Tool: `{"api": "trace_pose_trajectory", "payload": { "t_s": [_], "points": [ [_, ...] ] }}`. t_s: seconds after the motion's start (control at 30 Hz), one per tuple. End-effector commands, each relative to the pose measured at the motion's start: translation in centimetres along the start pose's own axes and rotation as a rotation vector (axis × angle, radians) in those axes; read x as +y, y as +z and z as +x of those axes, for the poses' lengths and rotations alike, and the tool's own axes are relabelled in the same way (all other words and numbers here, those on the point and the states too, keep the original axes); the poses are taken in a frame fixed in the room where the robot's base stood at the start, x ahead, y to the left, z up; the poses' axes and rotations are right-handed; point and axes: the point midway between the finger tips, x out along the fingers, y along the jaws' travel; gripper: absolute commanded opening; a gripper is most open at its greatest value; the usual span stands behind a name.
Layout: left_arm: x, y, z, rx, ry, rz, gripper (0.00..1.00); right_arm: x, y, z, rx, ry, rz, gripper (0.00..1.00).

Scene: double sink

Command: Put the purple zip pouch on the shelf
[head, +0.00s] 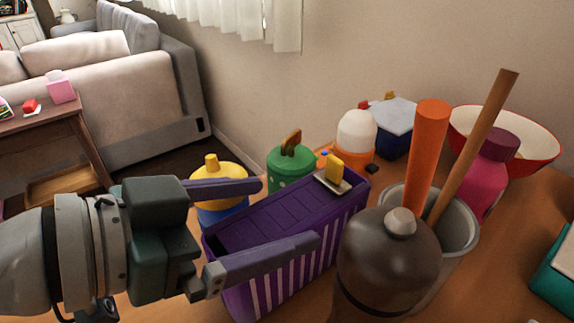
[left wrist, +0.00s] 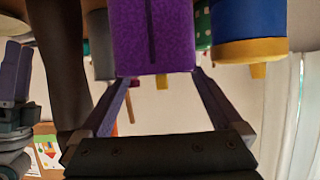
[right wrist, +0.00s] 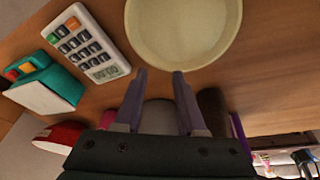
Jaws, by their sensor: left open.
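The purple zip pouch (head: 290,215), with white stripes on its side and a yellow zip pull on top, stands on the wooden surface. It also shows in the left wrist view (left wrist: 178,35). My left gripper (head: 290,212) is open at the pouch's near end, one finger on each side. I cannot tell whether the fingers touch it. My right gripper (right wrist: 157,74) shows only in the right wrist view; it is open and empty, near a pale round bowl (right wrist: 183,30). A dark wooden side table (head: 70,128) with a low shelf (head: 62,185) stands at the left.
A dark brown bottle (head: 388,255) and a grey holder (head: 462,235) crowd the pouch's right. A yellow-and-blue container (head: 218,175) and a green one (head: 290,170) stand behind it. A calculator (right wrist: 88,45) and a teal item (right wrist: 50,85) lie near the bowl.

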Motion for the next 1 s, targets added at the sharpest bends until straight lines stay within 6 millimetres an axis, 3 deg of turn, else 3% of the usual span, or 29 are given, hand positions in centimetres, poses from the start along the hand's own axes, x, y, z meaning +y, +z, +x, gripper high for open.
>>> {"api": "trace_pose_trajectory", "payload": {
  "t_s": [0.23,0.53,1.0],
  "points": [
    [0.0,0.0,3.7,0.001,0.001,-0.001,1.00,0.0,0.1,0.3,0.001,0.001,0.000,0.40],
    [0.0,0.0,4.1,-0.001,0.001,-0.001,1.00,0.0,0.0,0.3,0.001,0.001,0.000,0.40],
    [0.1,0.0,4.1,0.000,0.001,-0.001,0.47,0.0,0.0,0.3,0.002,0.001,0.000,0.40]
  ]
}}
